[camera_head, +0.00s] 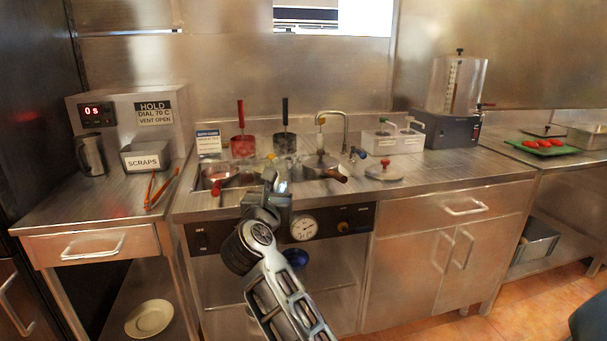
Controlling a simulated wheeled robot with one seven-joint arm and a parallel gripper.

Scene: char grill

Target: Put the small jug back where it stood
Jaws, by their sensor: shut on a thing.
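My gripper (272,180) is over the middle counter, at the front of the sunken pans. It is shut on a small shiny metal thing (282,186), which looks like the small jug. My wrist and the clutter behind hide most of its shape, and I cannot tell whether it touches anything. Another metal jug (90,153) with a handle stands upright on the left counter, in front of the timer box and left of the SCRAPS bin (146,158).
Pans with handles (222,176) sit in the middle counter close to my gripper. Red tongs (160,188) lie on the left counter. The right counter front (455,166) is clear.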

